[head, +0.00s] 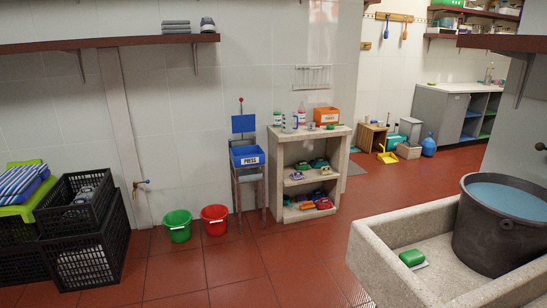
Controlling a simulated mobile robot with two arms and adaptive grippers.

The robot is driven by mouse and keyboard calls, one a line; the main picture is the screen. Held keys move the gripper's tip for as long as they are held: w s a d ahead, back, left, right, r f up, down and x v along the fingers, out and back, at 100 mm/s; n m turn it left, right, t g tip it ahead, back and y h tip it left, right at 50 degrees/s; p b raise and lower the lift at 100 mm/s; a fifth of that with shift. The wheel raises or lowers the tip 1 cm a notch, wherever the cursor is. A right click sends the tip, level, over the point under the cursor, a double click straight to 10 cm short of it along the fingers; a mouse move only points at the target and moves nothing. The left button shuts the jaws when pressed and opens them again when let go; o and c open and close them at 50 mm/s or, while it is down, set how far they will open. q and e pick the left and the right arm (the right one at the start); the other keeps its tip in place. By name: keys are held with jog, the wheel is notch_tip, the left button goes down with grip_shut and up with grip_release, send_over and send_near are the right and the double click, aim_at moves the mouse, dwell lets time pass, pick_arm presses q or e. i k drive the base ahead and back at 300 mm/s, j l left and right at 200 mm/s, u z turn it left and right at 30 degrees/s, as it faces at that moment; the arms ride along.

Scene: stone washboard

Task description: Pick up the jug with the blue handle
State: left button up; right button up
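No jug with a blue handle can be made out for certain. A small greyish vessel (289,124) stands on top of the stone shelf unit (313,134) by the back wall, but it is too small to tell its handle. A blue container (429,145) stands on the floor at the back right, and its handle cannot be made out. Neither of my grippers is in view.
A stone basin (384,262) with a dark tub (487,235) fills the lower right. Black crates (86,262) are stacked at left. Green (178,226) and red (214,220) buckets stand by the wall. The tiled floor at centre is clear.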

aim_at(288, 117)
jog(key=i+j+u, duration=0.2)
jog(key=i, duration=0.9)
jog(key=i+l+u, duration=0.25)
jog(key=i, duration=0.85)
jog(key=i+l+z, duration=0.3)
jog(key=i, duration=0.45)
jog(key=i+j+z, duration=0.1)
jog(key=i+z, duration=0.25)
jog(key=i, duration=0.4)
jog(key=i+j+z, duration=0.3)
jog(key=i, duration=0.45)
jog(key=l, duration=0.1)
